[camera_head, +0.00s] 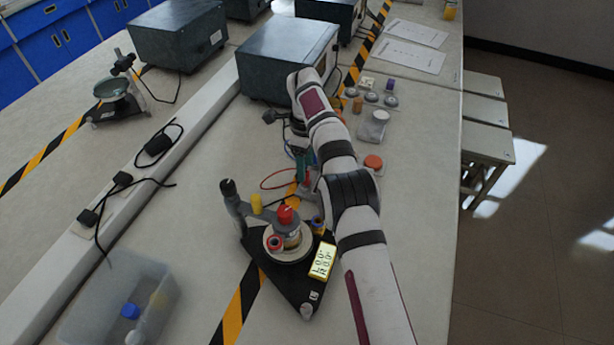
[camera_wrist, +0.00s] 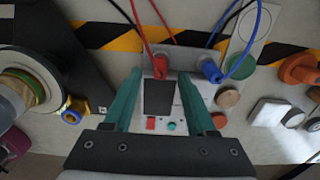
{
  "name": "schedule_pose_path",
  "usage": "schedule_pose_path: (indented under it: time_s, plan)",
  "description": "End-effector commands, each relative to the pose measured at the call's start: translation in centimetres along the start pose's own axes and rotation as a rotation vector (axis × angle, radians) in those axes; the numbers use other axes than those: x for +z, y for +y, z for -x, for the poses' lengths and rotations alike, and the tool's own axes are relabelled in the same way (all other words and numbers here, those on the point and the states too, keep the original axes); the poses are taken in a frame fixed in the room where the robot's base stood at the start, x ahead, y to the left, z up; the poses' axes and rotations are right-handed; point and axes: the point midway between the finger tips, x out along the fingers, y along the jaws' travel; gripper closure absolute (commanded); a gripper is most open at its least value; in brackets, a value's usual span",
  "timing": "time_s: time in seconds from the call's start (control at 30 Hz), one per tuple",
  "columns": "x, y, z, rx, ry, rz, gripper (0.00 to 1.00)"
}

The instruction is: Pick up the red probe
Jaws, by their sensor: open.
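The red probe (camera_wrist: 160,67) shows in the wrist view as a red plug with red cable, at the top edge of a small white meter (camera_wrist: 166,118) with a dark screen. A blue probe (camera_wrist: 210,70) with a blue cable is to its right. My gripper (camera_wrist: 159,77) is open, its two teal fingers apart on either side of the meter in the picture. The red plug appears between the fingertips; I cannot tell whether they touch it. In the head view my gripper (camera_head: 304,168) is partly hidden by my arm, and a red cable (camera_head: 274,185) loops to its left.
A black triangular stand (camera_head: 292,285) with a round instrument is near, left of my arm. A clear bin (camera_head: 100,300) is at lower left. A dark box (camera_head: 285,60) stands behind. Small discs and a red-orange knob (camera_head: 373,162) lie to the right.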

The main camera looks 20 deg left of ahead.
Motion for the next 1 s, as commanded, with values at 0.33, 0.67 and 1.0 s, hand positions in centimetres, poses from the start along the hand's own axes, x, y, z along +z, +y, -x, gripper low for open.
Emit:
schedule_pose_path:
  time_s: [0.33,0.67,1.0]
  plan:
    - [0.0,0.0,-3.3,0.0,-0.001,0.0,0.43]
    - [-0.1,0.0,-3.2,-0.001,-0.001,0.001,0.92]
    - [-0.1,0.0,-3.2,-0.001,-0.002,0.001,1.0]
